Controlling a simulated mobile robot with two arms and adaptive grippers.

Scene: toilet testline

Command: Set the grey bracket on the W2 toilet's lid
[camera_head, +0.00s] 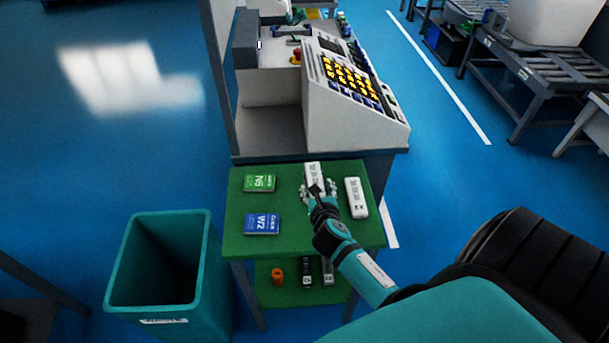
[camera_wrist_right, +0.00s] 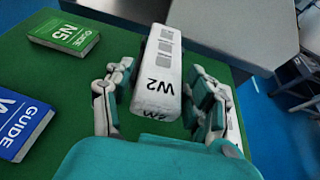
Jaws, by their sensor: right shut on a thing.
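My right gripper (camera_head: 316,190) is over the green table top (camera_head: 300,235). It is shut on a white block marked W2 (camera_head: 312,171); in the right wrist view the block (camera_wrist_right: 160,60) sits between the fingers of the gripper (camera_wrist_right: 160,88). I cannot make out a grey bracket for certain; a grey piece (camera_head: 327,272) lies on the lower shelf. A large white body (camera_head: 560,20), possibly a toilet, stands on a roller conveyor at the top right; its lid and label are not visible. My left gripper is not in view.
A second white block (camera_head: 356,198), a green N5 guide (camera_head: 260,183) and a blue W2 guide (camera_head: 262,224) lie on the table. A control console (camera_head: 350,90) stands behind. A teal bin (camera_head: 160,265) is at left. An orange piece (camera_head: 277,276) is on the lower shelf.

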